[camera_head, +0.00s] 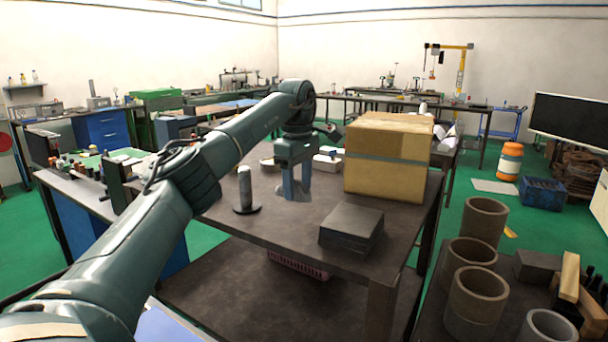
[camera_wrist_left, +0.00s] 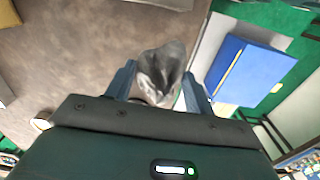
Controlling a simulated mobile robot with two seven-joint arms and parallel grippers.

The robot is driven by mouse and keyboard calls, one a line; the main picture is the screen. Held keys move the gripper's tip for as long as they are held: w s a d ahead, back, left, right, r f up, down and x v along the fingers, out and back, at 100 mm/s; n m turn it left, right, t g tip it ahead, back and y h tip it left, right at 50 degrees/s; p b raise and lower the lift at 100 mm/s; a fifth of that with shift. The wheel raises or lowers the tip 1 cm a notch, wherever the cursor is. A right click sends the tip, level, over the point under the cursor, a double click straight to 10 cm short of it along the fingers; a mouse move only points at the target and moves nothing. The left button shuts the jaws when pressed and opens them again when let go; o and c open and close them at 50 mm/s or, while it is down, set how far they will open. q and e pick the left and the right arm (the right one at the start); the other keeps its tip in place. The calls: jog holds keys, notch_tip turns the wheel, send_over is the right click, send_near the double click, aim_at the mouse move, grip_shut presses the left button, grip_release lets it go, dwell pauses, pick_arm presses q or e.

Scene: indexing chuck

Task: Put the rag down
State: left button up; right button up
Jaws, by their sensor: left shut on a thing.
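My left gripper (camera_head: 296,192) points down over the dark brown table (camera_head: 285,225), its fingers closed on a grey rag (camera_head: 277,186). In the left wrist view the crumpled rag (camera_wrist_left: 162,72) bunches up between the two blue fingers (camera_wrist_left: 158,88). The rag is low, at or just above the tabletop; I cannot tell whether it touches. Part of it is hidden behind the fingers. My right gripper is not in view.
A grey upright cylinder on a round base (camera_head: 246,192) stands just left of the gripper. A large cardboard box (camera_head: 388,165) is to the right, and a dark flat block (camera_head: 351,228) lies in front right. The tabletop between the cylinder and block is clear.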

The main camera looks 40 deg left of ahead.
pick_arm(q)
send_over(298, 232)
notch_tip(298, 232, down, 5)
jog(key=shift+r, duration=0.2)
jog(key=shift+f+p, duration=0.35)
jog(key=shift+f, duration=2.05)
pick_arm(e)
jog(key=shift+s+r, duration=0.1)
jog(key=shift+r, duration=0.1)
pick_arm(q)
jog(key=shift+f, duration=0.1)
jog(key=o, duration=1)
notch_tip(298, 232, up, 11)
jog(key=shift+s+r+b, duration=0.1)
jog(key=shift+r+b, duration=0.1)
jog(key=shift+b, duration=0.15)
jog(key=shift+r, duration=0.45)
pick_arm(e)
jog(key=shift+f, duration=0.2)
